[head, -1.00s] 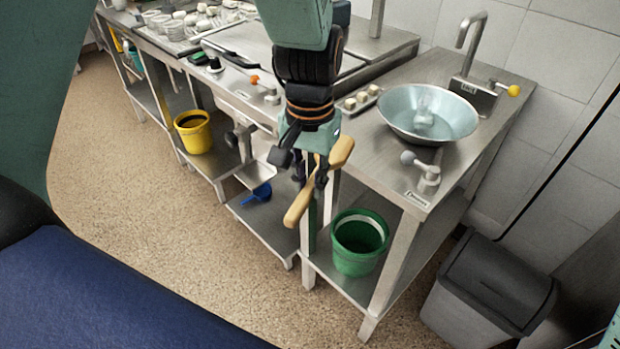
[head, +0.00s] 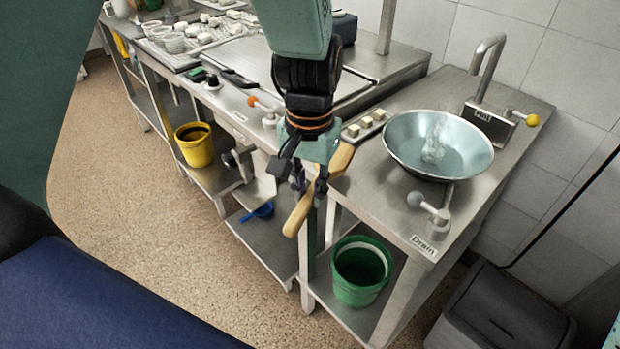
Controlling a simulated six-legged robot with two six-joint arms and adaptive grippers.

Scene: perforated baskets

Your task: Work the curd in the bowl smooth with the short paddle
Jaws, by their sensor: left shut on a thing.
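My left gripper (head: 311,188) is shut on the short wooden paddle (head: 298,214) around its middle. The paddle is tilted, one end up to the right and the other down to the left, in front of the steel counter's edge. The wide metal bowl (head: 398,158) sits on the right-hand counter, to the right of the gripper and apart from the paddle. A pale, partly see-through mass (head: 436,140) shows inside the bowl; I cannot tell its texture. My right gripper is not in view.
A tap (head: 487,55) and a drain handle (head: 433,208) stand close to the bowl. A small tray of pale cubes (head: 366,124) lies left of it. A green bucket (head: 343,289) is on the shelf below. A grey bin (head: 500,312) stands at right.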

